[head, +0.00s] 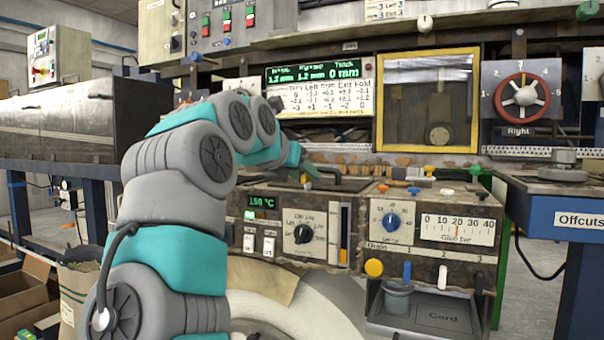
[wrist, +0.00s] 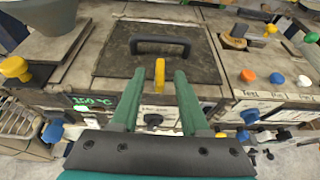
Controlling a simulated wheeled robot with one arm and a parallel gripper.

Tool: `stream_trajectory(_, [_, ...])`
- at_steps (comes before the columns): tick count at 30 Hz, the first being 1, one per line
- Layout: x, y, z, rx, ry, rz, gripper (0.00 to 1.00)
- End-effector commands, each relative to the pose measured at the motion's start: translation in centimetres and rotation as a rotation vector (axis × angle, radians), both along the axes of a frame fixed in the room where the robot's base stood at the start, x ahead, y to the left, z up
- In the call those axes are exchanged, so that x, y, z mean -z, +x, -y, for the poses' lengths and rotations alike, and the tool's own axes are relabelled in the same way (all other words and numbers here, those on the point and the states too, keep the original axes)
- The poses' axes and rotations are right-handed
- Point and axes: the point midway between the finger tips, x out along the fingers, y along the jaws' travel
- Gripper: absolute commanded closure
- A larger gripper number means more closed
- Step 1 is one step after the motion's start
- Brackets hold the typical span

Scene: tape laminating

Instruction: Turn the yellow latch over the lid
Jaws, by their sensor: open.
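The yellow latch (wrist: 160,74) is a short upright piece in the wrist view, at the middle of the lid's near edge. The lid (wrist: 112,62) is a dark, worn square plate, lying flat, with a black bar handle (wrist: 160,41) across its far part. My gripper (wrist: 157,76) is open, with its two green fingers on either side of the latch and gaps showing between. Whether a finger touches it cannot be told. In the head view my gripper (head: 312,170) is small, above the machine top beside the lid handle (head: 347,179); the latch is hard to make out there.
A yellow knob (wrist: 15,68) and a grey hopper (wrist: 55,17) stand left of the lid. Blue (wrist: 248,76) and orange (wrist: 277,78) knobs are on the right. A green 150 °C display (head: 262,203) is on the machine front. A yellow-framed window (head: 428,99) stands behind.

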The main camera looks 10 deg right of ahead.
Motion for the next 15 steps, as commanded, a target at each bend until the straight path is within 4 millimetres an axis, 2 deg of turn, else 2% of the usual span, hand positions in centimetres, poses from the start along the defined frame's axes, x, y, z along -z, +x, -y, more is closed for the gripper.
stream_trajectory(8, [-0.2,-0.4,-0.3,0.001,-0.001,0.001,0.55])
stream_trajectory(15, [-1.4,-2.7,-2.2,0.0,-0.001,0.001,0.55])
